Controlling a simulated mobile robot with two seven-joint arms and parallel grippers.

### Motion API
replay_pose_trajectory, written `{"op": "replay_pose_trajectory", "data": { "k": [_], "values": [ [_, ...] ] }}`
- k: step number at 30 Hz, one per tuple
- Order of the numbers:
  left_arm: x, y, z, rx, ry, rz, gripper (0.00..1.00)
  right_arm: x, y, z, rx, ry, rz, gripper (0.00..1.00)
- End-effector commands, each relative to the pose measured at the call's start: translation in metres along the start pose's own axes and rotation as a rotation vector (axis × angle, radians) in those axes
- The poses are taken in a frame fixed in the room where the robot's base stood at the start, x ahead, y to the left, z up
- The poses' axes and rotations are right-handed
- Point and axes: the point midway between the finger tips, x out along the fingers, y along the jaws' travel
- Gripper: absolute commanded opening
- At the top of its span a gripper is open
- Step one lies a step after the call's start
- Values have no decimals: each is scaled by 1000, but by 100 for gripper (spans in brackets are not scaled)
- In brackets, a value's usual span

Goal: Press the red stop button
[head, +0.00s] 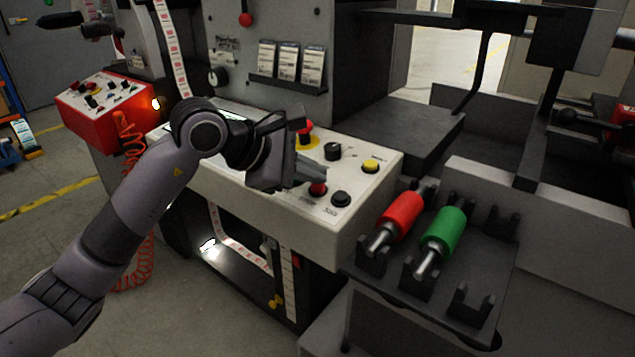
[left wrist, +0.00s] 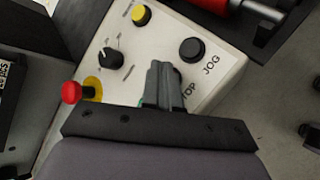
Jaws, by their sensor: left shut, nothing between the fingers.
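The red stop button (head: 318,188) sits low on the sloped white control panel (head: 372,152), left of the black jog button (head: 340,198). My left gripper (head: 322,174) is shut and empty, with its fingertips just above or at the stop button; I cannot tell whether they touch. In the left wrist view the shut fingers (left wrist: 162,78) point over the panel and hide the stop button. My right gripper is not in view.
A red mushroom-head button (head: 305,126) on a yellow disc, a black knob (head: 333,151) and a yellow button (head: 370,165) are close by on the panel. A rack with a red roller (head: 402,214) and a green roller (head: 444,232) stands to the right.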

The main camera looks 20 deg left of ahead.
Motion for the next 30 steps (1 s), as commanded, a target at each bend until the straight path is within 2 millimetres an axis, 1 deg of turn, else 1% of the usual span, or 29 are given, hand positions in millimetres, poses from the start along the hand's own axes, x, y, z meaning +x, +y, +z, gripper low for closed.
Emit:
{"op": "replay_pose_trajectory", "data": {
  "k": [4, 17, 30],
  "values": [
    [-7, 5, 5, 1, 1, 1, 0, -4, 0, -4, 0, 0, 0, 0],
    [-10, 7, 7, 0, 0, 2, 0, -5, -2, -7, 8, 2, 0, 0],
    [-39, 29, 28, 0, 1, 2, 0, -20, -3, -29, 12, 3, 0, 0]
  ]
}}
